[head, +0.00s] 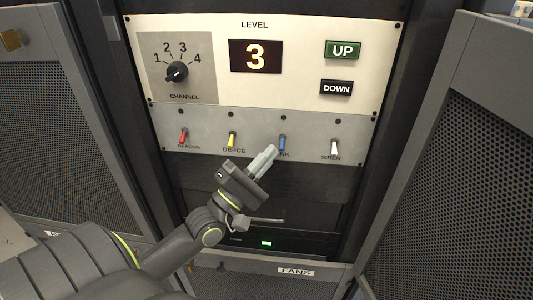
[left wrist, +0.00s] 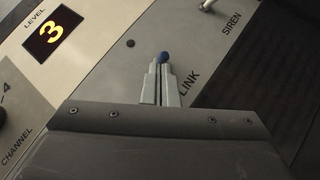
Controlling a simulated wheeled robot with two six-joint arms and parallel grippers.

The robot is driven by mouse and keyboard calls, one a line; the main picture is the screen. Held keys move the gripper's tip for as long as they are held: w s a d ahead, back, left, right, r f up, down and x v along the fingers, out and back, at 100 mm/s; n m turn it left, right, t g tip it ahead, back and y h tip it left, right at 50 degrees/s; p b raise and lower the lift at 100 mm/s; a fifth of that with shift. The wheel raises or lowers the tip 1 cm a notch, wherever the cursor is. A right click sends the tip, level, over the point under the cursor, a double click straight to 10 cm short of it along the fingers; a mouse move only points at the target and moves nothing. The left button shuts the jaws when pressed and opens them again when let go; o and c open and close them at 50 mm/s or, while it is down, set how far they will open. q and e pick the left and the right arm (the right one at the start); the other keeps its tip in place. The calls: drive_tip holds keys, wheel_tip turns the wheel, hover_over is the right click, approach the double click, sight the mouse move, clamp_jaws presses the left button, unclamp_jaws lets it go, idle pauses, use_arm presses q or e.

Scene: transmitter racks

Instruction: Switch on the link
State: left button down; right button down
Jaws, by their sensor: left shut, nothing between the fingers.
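The link switch (head: 282,142) is a small toggle with a blue tip on the grey switch strip, third from the left. Its label is partly hidden by my gripper in the head view, and LINK reads clearly in the left wrist view. My left gripper (head: 267,155) is shut and empty, its fingertips just below and left of the blue toggle. In the left wrist view the blue tip (left wrist: 164,57) shows right at the ends of the closed fingers (left wrist: 162,72); I cannot tell whether they touch. My right gripper is not in view.
Red beacon (head: 183,136), yellow de-ice (head: 231,139) and white siren (head: 334,147) toggles share the strip. Above are a channel knob (head: 177,72), a level display (head: 256,56) reading 3, and UP (head: 342,50) and DOWN (head: 337,87) buttons. Perforated doors (head: 455,190) stand at both sides.

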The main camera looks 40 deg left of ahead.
use_arm(q)
drive_tip(key=shift+s+d+r+n+g+y+p, duration=0.15)
drive_tip(key=shift+r+n+g+y+p, duration=0.4)
drive_tip(key=shift+n+p, duration=0.75)
drive_tip(key=shift+p, duration=0.5)
drive_tip(key=shift+s+r+p, duration=0.15)
drive_tip(key=shift+r+p, duration=0.25)
drive_tip(key=shift+p, duration=0.4)
drive_tip(key=shift+f, duration=0.15)
